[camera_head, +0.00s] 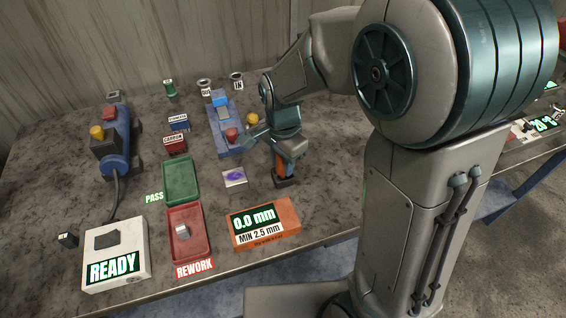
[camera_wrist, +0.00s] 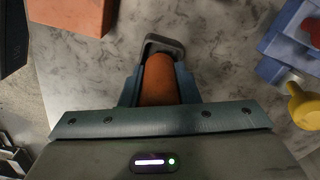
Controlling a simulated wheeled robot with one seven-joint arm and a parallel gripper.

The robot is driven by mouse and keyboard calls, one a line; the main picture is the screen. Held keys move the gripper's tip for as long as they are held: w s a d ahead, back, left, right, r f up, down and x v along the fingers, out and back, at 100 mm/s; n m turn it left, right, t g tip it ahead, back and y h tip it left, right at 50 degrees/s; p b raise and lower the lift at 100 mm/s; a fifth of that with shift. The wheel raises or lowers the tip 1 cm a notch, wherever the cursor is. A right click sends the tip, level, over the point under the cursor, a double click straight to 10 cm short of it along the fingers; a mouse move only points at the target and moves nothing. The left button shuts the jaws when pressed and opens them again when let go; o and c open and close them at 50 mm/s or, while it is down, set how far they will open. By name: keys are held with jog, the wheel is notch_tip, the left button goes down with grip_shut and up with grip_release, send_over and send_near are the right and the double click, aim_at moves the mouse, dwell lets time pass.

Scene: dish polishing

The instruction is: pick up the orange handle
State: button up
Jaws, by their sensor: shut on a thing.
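The orange handle (camera_head: 281,166) stands upright in the head view, below my gripper (camera_head: 284,158) and on a dark foot near the table's middle. In the wrist view the orange handle (camera_wrist: 158,80) lies between the two blue-grey fingers of my gripper (camera_wrist: 158,88). The fingers are shut on it. A dark, rounded end piece (camera_wrist: 164,45) shows beyond the orange part. My gripper hides the handle's upper part in the head view. I cannot tell whether the dark foot touches the table.
An orange gauge box (camera_head: 290,212) reading 0.0 mm is in front. A blue fixture (camera_head: 221,133) with red and yellow knobs is behind left. Green (camera_head: 181,177) and red (camera_head: 203,245) trays and a white READY box (camera_head: 131,248) stand left. A small white card (camera_head: 235,184) lies nearby.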

notch_tip(320, 180, up, 3)
jog(key=shift+w+r, duration=0.1)
jog(key=shift+r, duration=0.05)
jog(key=s+d+r+b, duration=0.1)
jog(key=s+d+r, duration=0.5)
jog(key=s+d, duration=0.2)
jog(key=shift+d+r, duration=0.3)
jog(key=shift+d, duration=0.05)
